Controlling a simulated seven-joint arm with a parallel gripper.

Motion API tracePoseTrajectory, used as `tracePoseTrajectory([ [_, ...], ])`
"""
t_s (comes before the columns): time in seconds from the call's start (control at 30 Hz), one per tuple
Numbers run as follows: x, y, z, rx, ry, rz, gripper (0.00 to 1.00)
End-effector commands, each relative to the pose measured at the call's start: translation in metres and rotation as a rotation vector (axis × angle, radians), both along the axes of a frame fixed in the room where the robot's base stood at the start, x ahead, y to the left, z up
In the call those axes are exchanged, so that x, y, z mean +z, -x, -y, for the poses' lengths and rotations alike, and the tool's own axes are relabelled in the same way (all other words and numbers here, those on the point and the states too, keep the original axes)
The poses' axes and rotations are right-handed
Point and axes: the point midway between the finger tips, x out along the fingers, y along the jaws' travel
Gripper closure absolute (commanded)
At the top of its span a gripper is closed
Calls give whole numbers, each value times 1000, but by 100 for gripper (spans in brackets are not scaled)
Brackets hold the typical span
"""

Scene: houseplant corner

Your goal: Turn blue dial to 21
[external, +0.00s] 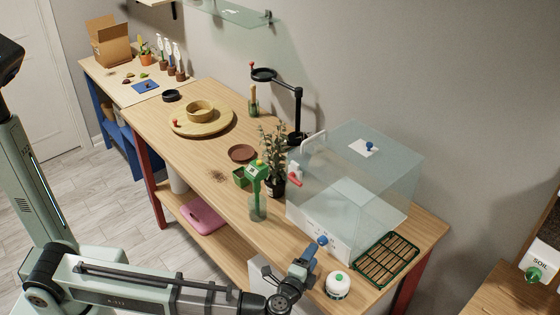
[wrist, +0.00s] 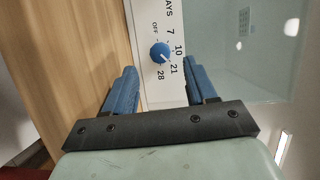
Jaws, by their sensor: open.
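The blue dial (wrist: 160,52) sits on a white panel with the marks OFF, 7, 10, 21 and 28 around it. A small pale mark shows on the dial, but I cannot tell surely which number it points at. In the external view the dial (external: 322,240) is on the front of the clear box's white base. My gripper (wrist: 161,80) has blue fingers spread wide, one on each side of the dial's line, empty. The dial lies beyond the fingertips, apart from them. In the external view my gripper (external: 310,254) is close in front of the dial.
The clear box (external: 375,185) stands above the panel. A round white timer-like item (external: 338,285) and a green rack (external: 386,260) are close by on the right. A green-topped bottle (external: 257,200) and a potted plant (external: 274,165) stand left of the box.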

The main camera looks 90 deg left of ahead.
Motion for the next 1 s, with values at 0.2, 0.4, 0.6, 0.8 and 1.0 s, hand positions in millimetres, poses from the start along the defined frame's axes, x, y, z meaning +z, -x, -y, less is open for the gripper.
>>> tracePoseTrajectory([
  [0.2, 2, 18, 38, -3, 1, 0, 44],
  [0.4, 3, 30, 63, -1, 1, 0, 44],
  [0.6, 3, 36, 77, 0, 1, 0, 44],
  [0.8, 4, 37, 81, 1, 1, 0, 44],
  [1.0, 4, 37, 81, 1, 1, 0, 44],
])
